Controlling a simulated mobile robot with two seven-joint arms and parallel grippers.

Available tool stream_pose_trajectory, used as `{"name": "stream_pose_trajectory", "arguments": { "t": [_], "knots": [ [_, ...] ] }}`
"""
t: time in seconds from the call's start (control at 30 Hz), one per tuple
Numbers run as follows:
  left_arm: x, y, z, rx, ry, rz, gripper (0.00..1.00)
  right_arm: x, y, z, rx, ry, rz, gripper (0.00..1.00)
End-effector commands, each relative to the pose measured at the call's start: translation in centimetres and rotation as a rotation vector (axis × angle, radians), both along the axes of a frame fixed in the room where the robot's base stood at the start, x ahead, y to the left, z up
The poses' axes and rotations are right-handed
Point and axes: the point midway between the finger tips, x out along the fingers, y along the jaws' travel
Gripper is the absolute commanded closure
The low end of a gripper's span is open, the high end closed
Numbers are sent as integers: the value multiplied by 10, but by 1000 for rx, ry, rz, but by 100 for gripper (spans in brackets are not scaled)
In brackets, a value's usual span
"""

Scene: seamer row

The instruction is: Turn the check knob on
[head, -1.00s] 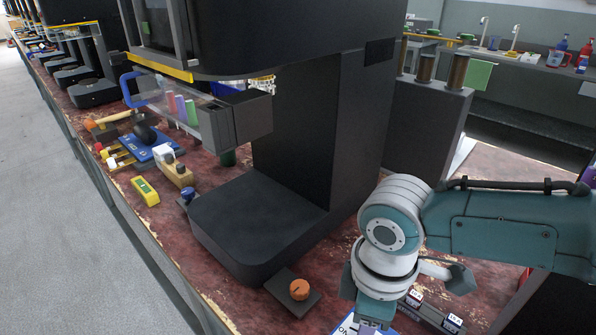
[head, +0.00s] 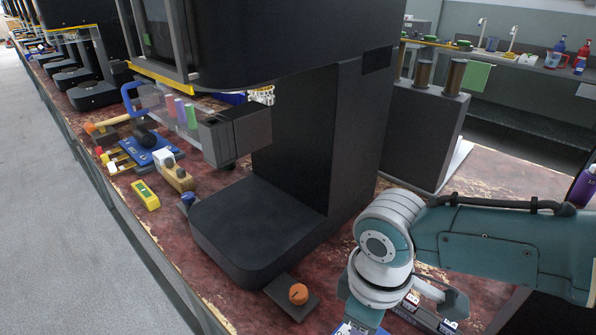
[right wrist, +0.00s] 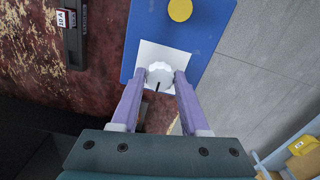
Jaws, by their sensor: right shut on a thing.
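In the right wrist view a white round knob (right wrist: 159,72) with a black pointer mark sits on a white patch of a blue panel (right wrist: 205,42). The pointer faces down in the picture, toward my palm. My right gripper (right wrist: 161,83) has its two purple fingers shut on the knob, one on each side. I cannot read a label beside the knob. My left gripper is in neither view.
A yellow round button (right wrist: 180,9) is on the same panel. An orange knob (head: 298,294) on a dark plate lies left of my right arm. The large black machine (head: 330,140) stands behind. A dark strip with labelled switches (head: 428,316) lies right of the wrist.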

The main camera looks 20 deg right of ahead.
Motion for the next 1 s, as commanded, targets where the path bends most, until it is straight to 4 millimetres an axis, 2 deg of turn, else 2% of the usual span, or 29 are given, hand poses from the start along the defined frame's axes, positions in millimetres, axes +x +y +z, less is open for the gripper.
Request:
{"name": "stream_pose_trajectory", "arguments": {
  "t": [0.03,0.3,0.57,0.67,1.0],
  "knots": [
    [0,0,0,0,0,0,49,0,1,1,3,-1,-2,54],
    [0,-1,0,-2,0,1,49,0,0,0,1,0,0,26],
    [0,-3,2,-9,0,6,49,0,0,3,1,-1,1,26],
    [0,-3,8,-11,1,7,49,1,0,14,2,-3,1,26],
    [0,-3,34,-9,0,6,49,0,0,80,0,-2,1,26]
  ]
}}
